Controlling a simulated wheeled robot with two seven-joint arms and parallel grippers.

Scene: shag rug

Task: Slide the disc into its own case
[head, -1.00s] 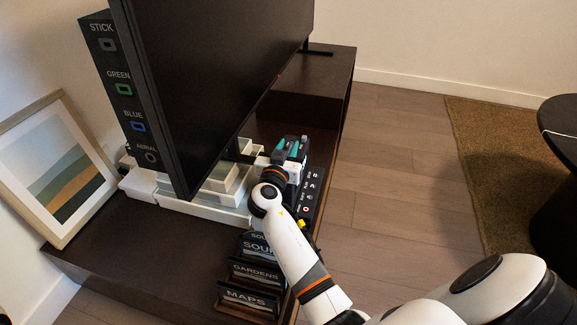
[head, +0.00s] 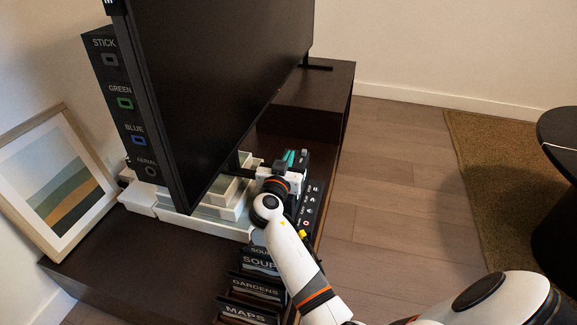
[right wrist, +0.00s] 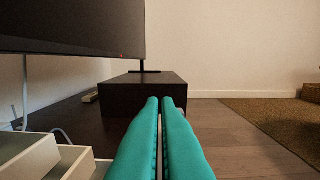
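No disc shows in either view. Labelled black cases stand in a row at the shelf's front: SOUP (head: 258,262), GARDENS (head: 256,287) and MAPS (head: 244,312), with another partly hidden behind. My right gripper (head: 297,157) is beyond the cases, beside the black button panel (head: 311,203) and right of the television. In the right wrist view its two teal fingers (right wrist: 160,100) lie side by side with only a thin dark line between them, and nothing shows held. My left gripper is out of view.
A large television (head: 225,80) overhangs the dark cabinet (head: 120,255). Stacked pale boxes (head: 225,195) sit under it, close to my right gripper. A labelled port block (head: 120,100) and a framed picture (head: 55,185) stand left. The wood floor (head: 390,160) at right is clear.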

